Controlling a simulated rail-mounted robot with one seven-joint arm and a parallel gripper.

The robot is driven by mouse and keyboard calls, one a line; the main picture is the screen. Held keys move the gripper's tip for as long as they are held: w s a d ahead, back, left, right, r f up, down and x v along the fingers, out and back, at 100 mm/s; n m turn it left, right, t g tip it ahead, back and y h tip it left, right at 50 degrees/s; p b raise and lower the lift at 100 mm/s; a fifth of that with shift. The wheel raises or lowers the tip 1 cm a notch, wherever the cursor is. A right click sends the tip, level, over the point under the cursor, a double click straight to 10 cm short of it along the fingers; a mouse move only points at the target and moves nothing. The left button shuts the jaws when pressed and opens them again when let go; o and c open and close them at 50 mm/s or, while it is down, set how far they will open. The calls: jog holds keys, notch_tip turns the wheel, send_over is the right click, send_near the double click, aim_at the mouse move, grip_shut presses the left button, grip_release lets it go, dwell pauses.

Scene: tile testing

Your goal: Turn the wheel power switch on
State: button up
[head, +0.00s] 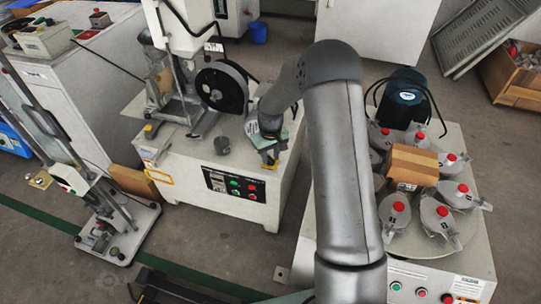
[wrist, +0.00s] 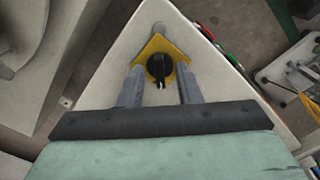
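The switch is a black rotary knob (wrist: 160,68) on a yellow plate (wrist: 150,46), seen in the wrist view on a pale machine surface. My gripper (wrist: 159,84) is open, with one grey finger on each side of the knob. Gaps show between the fingers and the knob, and I cannot tell how far the tips are from the plate. In the head view my gripper (head: 270,155) is at the right part of the machine with the black wheel (head: 222,87). The knob is not clearly visible there.
The wheel machine's front has a black panel (head: 235,185) with green and red buttons. At right is a round table (head: 455,235) with several red-capped grey pots and a cardboard box (head: 412,166).

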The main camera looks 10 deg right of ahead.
grip_shut()
jog(key=shift+m, duration=0.3)
jog(key=m, duration=0.3)
jog(key=shift+m, duration=0.4)
jog(key=m+p, duration=0.1)
jog(key=m, duration=0.3)
jog(key=shift+r+m, duration=0.1)
jog(key=shift+m, duration=0.2)
jog(key=m+p, duration=0.1)
jog(key=m, duration=0.3)
jog(key=shift+m+p, duration=1)
jog(key=shift+m, duration=1.5)
